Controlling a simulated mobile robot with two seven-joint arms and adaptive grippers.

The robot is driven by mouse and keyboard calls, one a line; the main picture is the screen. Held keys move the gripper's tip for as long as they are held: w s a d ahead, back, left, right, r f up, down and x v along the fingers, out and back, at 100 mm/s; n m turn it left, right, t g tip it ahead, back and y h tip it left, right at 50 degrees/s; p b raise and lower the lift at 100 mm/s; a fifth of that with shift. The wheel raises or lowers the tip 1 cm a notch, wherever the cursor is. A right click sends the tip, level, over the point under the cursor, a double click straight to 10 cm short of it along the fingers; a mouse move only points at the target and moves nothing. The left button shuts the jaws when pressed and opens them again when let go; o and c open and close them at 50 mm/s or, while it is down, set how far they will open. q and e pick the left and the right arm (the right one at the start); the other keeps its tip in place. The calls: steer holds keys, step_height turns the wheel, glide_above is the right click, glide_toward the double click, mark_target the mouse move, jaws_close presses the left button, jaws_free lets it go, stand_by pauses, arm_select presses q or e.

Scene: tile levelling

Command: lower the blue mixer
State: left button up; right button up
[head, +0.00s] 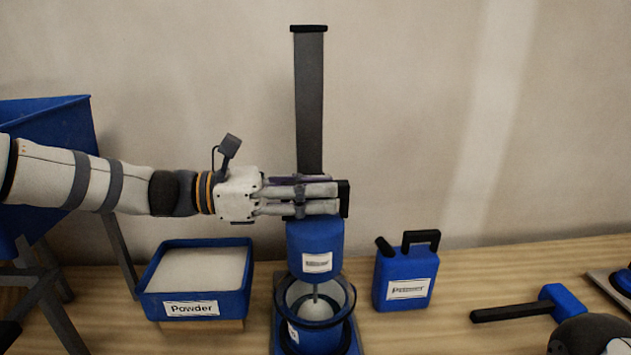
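The blue mixer (315,241) is a blue cylinder with a white label in front of a tall dark upright post (310,100). A thin rod runs from its underside into a clear-walled bucket (343,305) with a blue lower part. My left gripper (335,196) reaches in from the left, level, just above the mixer's top and in front of the post. Its fingers lie close together by a black piece at their tips. Whether they close on anything is hidden. My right gripper is not visible.
A blue tray of white powder (247,280) stands left of the bucket. A blue jug (406,274) stands to its right. A blue-headed mallet (562,302) lies farther right. A large blue hopper (50,115) is at the left. Bare wood shows between jug and mallet.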

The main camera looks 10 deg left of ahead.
arm_select(q)
steer(key=shift+r, duration=0.25)
step_height(320, 180, up, 10)
steer(key=shift+f, duration=0.1)
stand_by(0.4)
